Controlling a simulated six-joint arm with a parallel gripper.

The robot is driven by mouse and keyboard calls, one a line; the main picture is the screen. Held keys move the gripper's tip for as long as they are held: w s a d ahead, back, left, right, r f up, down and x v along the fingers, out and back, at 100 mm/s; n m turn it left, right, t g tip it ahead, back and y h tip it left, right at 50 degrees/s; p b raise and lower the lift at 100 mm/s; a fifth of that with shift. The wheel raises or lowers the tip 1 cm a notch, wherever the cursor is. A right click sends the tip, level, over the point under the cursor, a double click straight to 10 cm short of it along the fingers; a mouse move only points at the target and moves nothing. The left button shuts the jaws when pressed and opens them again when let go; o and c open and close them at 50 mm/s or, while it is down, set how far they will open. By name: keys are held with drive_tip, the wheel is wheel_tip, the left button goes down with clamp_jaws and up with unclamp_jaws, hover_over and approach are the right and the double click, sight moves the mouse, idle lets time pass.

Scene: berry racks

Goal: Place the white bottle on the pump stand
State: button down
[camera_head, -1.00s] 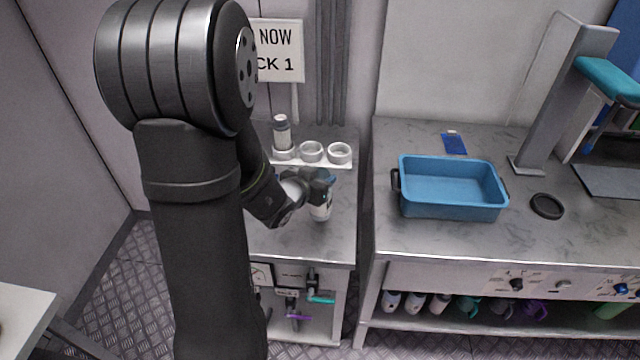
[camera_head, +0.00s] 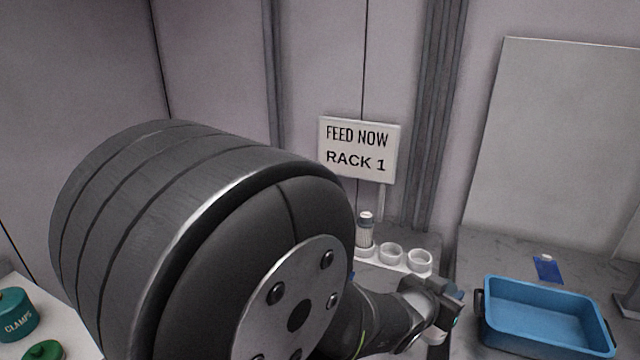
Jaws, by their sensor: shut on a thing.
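The white bottle (camera_head: 435,337) shows only in small part below my gripper (camera_head: 446,308), at the bottom of the picture. My gripper is shut on it, in front of the pump stand and a little to its right in the picture. The pump stand (camera_head: 420,269) is a white rack with three round holders in a row. The left holder has a grey-and-white bottle (camera_head: 365,232) standing upright in it. The middle and right holders look empty. My arm hides the bench in front of the stand, and the held bottle's lower end is not visible.
A sign (camera_head: 358,148) reading "FEED NOW RACK 1" stands behind the stand. A blue tub (camera_head: 540,345) sits on the right bench, with a blue card (camera_head: 547,268) behind it. A teal "CLAMPS" container (camera_head: 15,316) and green lid (camera_head: 44,351) are at lower left.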

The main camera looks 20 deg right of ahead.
drive_tip(key=w+a+f+n+t+y, duration=0.2)
drive_tip(key=w+a+n+t, duration=0.1)
drive_tip(key=w+a, duration=0.45)
drive_tip(key=w+a+f+n+t+y, duration=0.25)
drive_tip(key=w+a, duration=0.35)
drive_tip(key=w, duration=0.3)
drive_tip(key=w+a+f+n+t+y, duration=0.1)
drive_tip(key=w+a+n, duration=0.1)
drive_tip(key=w+a, duration=0.6)
drive_tip(key=w+a+f+n+t+y, duration=0.15)
drive_tip(key=w+a, duration=0.25)
drive_tip(key=a, duration=0.7)
drive_tip(key=w+a+f+n+y, duration=0.1)
drive_tip(key=w+a+y, duration=0.1)
drive_tip(key=w+a, duration=0.65)
drive_tip(key=shift+h, duration=0.3)
drive_tip(key=d, duration=0.1)
drive_tip(key=s+d, duration=0.1)
drive_tip(key=d, duration=0.3)
drive_tip(key=shift+s+d+f, duration=0.1)
drive_tip(key=shift+s, duration=0.3)
